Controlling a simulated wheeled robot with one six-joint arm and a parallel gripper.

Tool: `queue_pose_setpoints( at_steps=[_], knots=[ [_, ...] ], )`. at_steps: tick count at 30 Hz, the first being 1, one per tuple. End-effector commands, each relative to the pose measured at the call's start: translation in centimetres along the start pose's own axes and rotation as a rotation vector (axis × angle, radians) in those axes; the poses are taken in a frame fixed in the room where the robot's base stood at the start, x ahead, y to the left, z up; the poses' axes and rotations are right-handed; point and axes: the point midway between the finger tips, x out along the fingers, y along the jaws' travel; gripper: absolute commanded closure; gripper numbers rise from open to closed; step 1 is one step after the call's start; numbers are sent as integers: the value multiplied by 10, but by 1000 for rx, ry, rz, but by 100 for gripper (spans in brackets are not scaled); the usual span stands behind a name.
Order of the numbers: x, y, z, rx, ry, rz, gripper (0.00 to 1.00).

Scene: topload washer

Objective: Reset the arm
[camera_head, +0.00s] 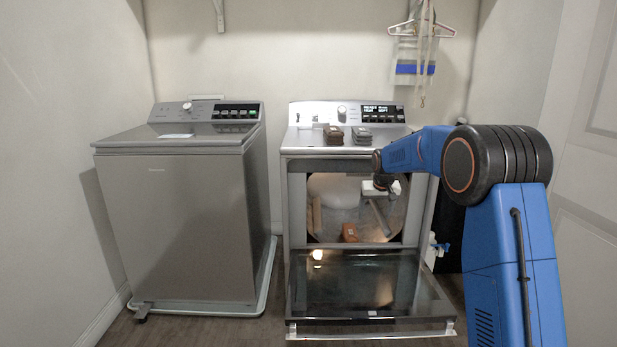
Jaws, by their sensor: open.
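My blue arm comes up from the lower right, bends at a dark round elbow, and reaches left to the front of the right machine. My gripper (381,212) hangs from the dark wrist, in front of the machine's open front. It is small and partly lost against the drum behind it; its jaws are open. I see nothing held in it. The right machine (296,205) has its front door (370,282) folded down flat, and its lit interior shows.
A brown item (350,233) sits in the opening's lower part. Two small dark items (334,136) (362,136) rest on the right machine's top. A grey top-load washer (180,220), lid shut, stands at left. Hangers (422,30) hang above right. A white door (590,200) is right of my arm.

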Motion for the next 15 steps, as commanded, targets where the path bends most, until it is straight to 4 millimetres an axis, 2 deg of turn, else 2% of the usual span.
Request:
queue_pose_setpoints(
  at_steps=[1,3,8,15],
  knots=[
    [-20,2,10,1,3,0,25],
    [-43,4,24,1,3,0,25],
    [-90,8,60,2,5,1,25],
    [-154,15,121,4,6,1,25]
  ],
)
